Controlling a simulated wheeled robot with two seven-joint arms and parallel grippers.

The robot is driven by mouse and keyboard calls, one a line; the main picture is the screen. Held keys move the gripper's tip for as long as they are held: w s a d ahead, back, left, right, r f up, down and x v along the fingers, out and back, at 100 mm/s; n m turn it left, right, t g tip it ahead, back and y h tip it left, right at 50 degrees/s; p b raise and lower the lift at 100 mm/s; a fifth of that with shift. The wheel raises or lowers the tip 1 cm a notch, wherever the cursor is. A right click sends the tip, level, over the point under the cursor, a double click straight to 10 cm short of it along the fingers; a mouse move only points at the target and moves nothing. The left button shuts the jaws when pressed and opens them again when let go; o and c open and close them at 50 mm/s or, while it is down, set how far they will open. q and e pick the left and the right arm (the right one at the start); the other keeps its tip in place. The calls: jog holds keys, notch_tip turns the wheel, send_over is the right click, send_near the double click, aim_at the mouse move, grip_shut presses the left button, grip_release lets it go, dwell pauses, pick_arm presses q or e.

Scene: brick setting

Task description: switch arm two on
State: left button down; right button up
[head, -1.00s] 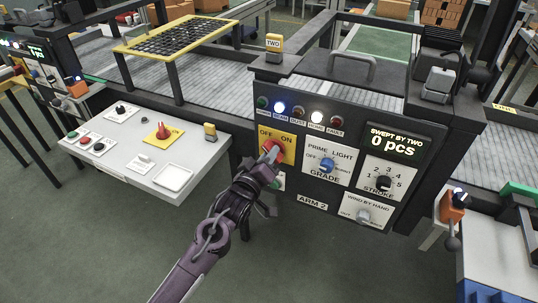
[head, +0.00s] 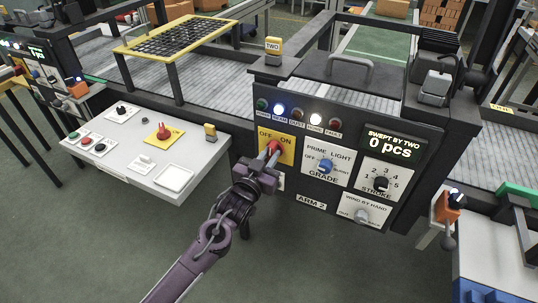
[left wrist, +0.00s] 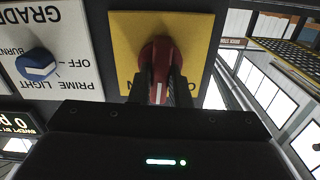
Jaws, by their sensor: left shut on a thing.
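The arm two panel (head: 312,204) stands at the centre right, labelled ARM 2. On its upper left is a yellow plate (head: 289,156) marked OFF and ON, with a red switch handle (head: 273,147). My left gripper (head: 269,157) is shut on this handle. The left wrist view, turned upside down, shows the red handle (left wrist: 160,62) between the two fingers (left wrist: 160,93), against the yellow plate (left wrist: 124,40). The handle points roughly toward the gap between the labels, which the fingers partly cover. My right gripper is not in view.
Beside the switch are a blue GRADE knob (head: 325,166), a STROKE knob (head: 381,183) and a WIND BY HAND knob (head: 361,215). The display (head: 390,146) reads 0 pcs.

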pick_arm(q)
jog(key=m, duration=0.4)
jog(key=shift+d+m, duration=0.1)
jog(key=shift+m, duration=2)
jog(key=shift+f, duration=0.1)
jog(key=c, duration=1.4)
grip_release()
jog(key=shift+o, duration=0.2)
jog(key=v, duration=0.8)
